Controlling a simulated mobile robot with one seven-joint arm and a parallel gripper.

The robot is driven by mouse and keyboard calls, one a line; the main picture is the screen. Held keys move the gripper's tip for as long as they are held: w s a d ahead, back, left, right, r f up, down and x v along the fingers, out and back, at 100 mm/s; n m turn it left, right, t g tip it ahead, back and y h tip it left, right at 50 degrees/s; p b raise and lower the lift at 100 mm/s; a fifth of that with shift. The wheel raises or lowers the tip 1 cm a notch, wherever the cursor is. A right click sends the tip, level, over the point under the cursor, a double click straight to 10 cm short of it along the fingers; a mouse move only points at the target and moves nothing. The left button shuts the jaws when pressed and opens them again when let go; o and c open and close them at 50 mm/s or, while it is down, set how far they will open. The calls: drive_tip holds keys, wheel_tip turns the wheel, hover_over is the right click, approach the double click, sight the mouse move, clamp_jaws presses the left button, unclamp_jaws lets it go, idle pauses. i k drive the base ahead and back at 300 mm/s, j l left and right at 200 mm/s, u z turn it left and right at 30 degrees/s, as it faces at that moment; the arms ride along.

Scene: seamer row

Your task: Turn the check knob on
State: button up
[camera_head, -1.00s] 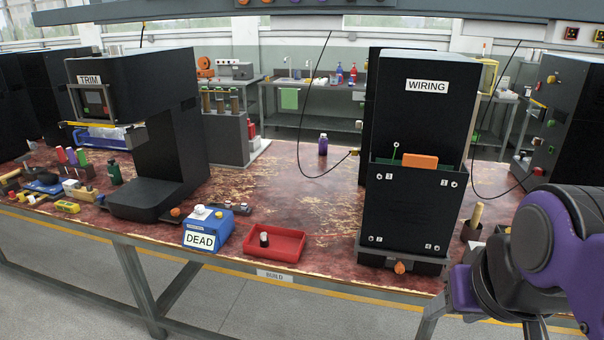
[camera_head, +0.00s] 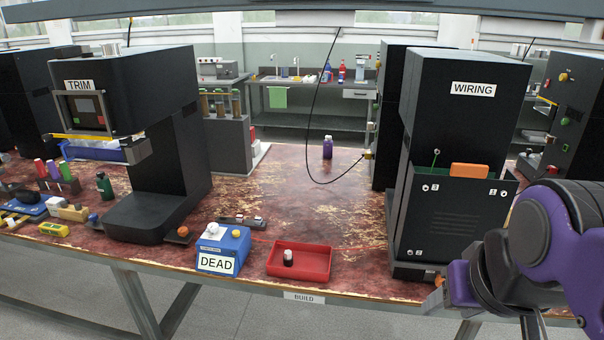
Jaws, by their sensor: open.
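I cannot read the word "check" on any knob. A blue box (camera_head: 237,244) marked DEAD stands near the table's front edge, with a pale knob (camera_head: 212,228) and a small yellow button on top. An orange knob (camera_head: 438,281) shows low on the front of the black WIRING cabinet (camera_head: 452,110), partly covered by my arm. Another orange knob (camera_head: 183,232) sits by the base of the TRIM machine (camera_head: 120,90). My purple and black arm fills the lower right. My gripper's fingers are not visible.
A red tray (camera_head: 300,274) holding a small black and white piece lies right of the blue box. A purple bottle (camera_head: 327,147) stands farther back. A black cable hangs over the table. The table (camera_head: 290,210) is clear behind the tray.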

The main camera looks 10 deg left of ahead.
sight(213, 228)
drive_tip(key=i+j, duration=0.1)
drive_tip(key=j, duration=0.3)
drive_tip(key=i+j, duration=0.1)
drive_tip(key=j, duration=0.35)
drive_tip(key=i+j, duration=0.1)
drive_tip(key=j, duration=0.3)
drive_tip(key=i+j, duration=0.1)
drive_tip(key=j, duration=0.35)
drive_tip(key=z, duration=0.05)
